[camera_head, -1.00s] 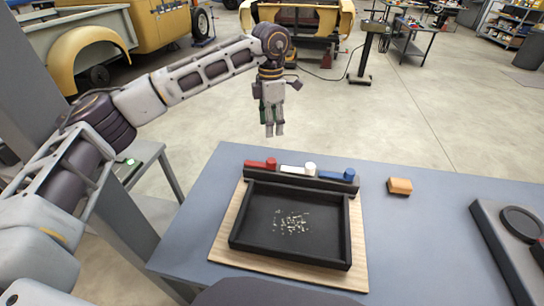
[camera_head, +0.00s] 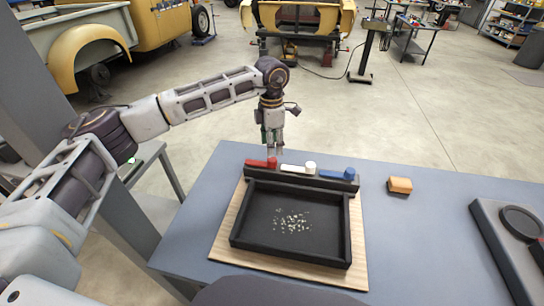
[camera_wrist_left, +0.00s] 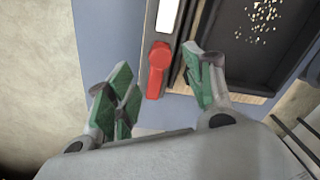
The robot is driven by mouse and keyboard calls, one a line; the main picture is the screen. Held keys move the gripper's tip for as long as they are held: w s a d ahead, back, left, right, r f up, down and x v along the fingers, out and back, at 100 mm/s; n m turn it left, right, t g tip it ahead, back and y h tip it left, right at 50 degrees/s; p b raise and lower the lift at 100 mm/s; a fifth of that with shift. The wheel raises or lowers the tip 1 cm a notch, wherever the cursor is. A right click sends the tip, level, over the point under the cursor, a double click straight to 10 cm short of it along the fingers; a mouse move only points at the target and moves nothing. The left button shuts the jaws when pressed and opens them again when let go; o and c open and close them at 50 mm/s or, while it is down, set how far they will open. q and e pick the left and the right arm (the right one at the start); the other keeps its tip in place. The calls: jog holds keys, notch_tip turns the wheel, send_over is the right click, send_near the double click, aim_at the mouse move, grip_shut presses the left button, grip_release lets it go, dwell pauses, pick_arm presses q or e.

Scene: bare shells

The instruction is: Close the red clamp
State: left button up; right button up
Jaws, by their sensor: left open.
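My left gripper (camera_head: 274,150) is open, just behind and above the red clamp. In the left wrist view, the red clamp (camera_wrist_left: 157,68) lies between the spread green-padded fingers (camera_wrist_left: 160,95), and I see no contact. My right gripper is not in view.
The tray holds scattered small pale bits (camera_head: 291,221) and rests on a wooden board (camera_head: 222,238) on the blue-grey table (camera_head: 410,240). An orange-brown block (camera_head: 400,186) lies to the right. A grey unit with a dark disc (camera_head: 522,222) is at the right edge.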

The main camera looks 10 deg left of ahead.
aim_at(272, 159)
pick_arm(q)
jog(key=shift+f, duration=2.95)
jog(key=shift+c, duration=0.3)
grip_shut()
